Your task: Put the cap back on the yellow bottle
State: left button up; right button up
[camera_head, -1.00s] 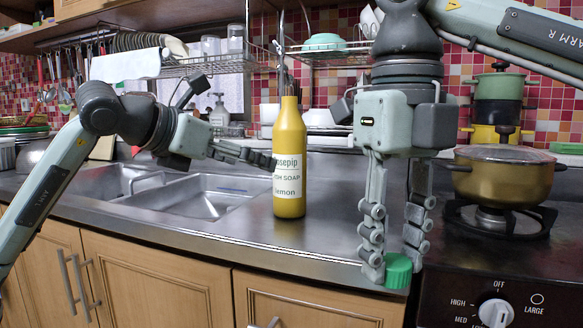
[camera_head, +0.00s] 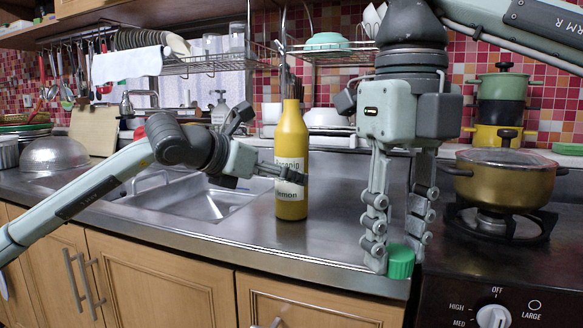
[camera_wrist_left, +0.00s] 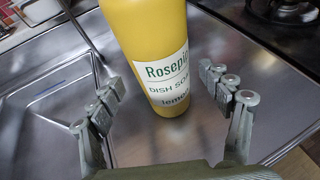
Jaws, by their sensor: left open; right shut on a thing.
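The yellow bottle (camera_head: 291,135) stands upright on the steel counter, its label facing forward and no cap on its top. My left gripper (camera_head: 272,176) is open at the bottle's label height. In the left wrist view the bottle (camera_wrist_left: 150,40) rises ahead, between the directions of the two spread fingers (camera_wrist_left: 165,95); I cannot tell whether they touch it. My right gripper (camera_head: 395,258) points down, right of the bottle, and is shut on the green cap (camera_head: 401,263). It holds the cap low near the counter's front edge; I cannot tell whether the cap touches the counter.
The sink (camera_head: 205,203) lies left of the bottle. A stove with a lidded pot (camera_head: 508,182) stands at the right, close to my right gripper. A wire rack (camera_head: 215,63) hangs above the sink. The counter between the bottle and my right gripper is clear.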

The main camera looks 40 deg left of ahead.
pick_arm(q)
jog(key=w, duration=0.1)
jog(key=p, duration=0.1)
jog(key=w+p, duration=0.1)
jog(key=shift+w+d+f, duration=0.2)
jog(key=shift+w+d, duration=0.05)
jog(key=shift+w, duration=0.1)
pick_arm(e)
notch_tip(320, 180, up, 3)
jog(key=shift+r, duration=0.1)
pick_arm(q)
jog(key=shift+w+d+f+p, duration=0.1)
jog(key=shift+w+f+p, duration=0.35)
pick_arm(e)
jog(key=shift+r, duration=0.25)
pick_arm(q)
jog(key=shift+c, duration=0.3)
jog(key=c, duration=1.4)
